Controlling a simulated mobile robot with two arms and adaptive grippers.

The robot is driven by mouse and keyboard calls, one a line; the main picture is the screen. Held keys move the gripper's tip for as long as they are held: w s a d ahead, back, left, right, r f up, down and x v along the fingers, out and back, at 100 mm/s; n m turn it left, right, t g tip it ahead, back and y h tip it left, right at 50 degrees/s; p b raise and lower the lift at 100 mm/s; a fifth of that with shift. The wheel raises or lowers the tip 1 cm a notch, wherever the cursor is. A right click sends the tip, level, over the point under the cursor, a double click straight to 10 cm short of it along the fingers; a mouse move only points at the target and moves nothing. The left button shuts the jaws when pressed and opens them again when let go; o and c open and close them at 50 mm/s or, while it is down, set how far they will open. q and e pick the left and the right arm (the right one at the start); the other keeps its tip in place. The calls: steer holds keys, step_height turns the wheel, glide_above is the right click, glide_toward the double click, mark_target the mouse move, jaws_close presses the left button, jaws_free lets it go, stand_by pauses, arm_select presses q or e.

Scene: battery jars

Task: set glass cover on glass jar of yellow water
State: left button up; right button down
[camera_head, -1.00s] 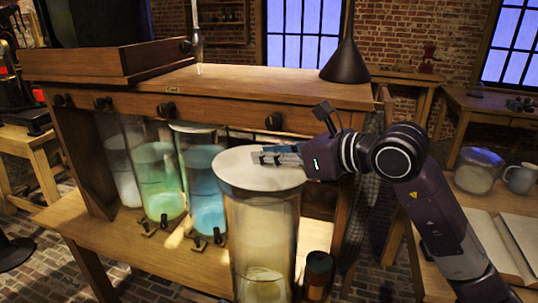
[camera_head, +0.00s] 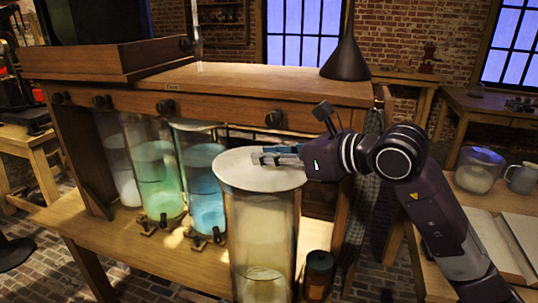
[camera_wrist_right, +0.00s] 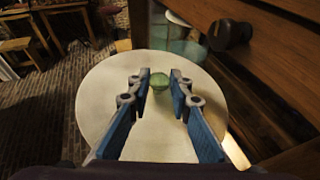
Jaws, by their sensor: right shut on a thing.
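The glass jar of yellow water (camera_head: 262,232) stands tall at the front of the wooden bench in the head view. The pale round glass cover (camera_head: 240,178) lies flat over the jar's mouth; whether a thin gap is left cannot be told. In the right wrist view the cover (camera_wrist_right: 100,100) is a wide disc with a small green-looking knob (camera_wrist_right: 160,84). My right gripper (camera_head: 257,158) is just above the cover, its blue fingers (camera_wrist_right: 161,80) shut on the knob. The rest of the jar is hidden under the disc in the wrist view. My left gripper is not in view.
A green-liquid jar (camera_head: 158,180) and a blue-liquid jar (camera_head: 203,185) stand to the left, with a pale jar behind. A small dark jar (camera_head: 318,272) stands close to the right. A bench shelf with knobs (camera_head: 215,85) runs behind.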

steer(key=shift+f+b, duration=0.3)
steer(key=shift+r, duration=0.15)
steer(key=shift+r+p, duration=0.45)
steer(key=shift+r, duration=0.2)
stand_by(0.9)
steer(key=shift+f+b, duration=0.8)
steer(key=shift+b, duration=0.15)
steer(key=c, duration=2)
jaws_free()
steer(key=shift+c, duration=0.2)
steer(key=shift+f, duration=0.1)
steer(key=shift+d, duration=0.1)
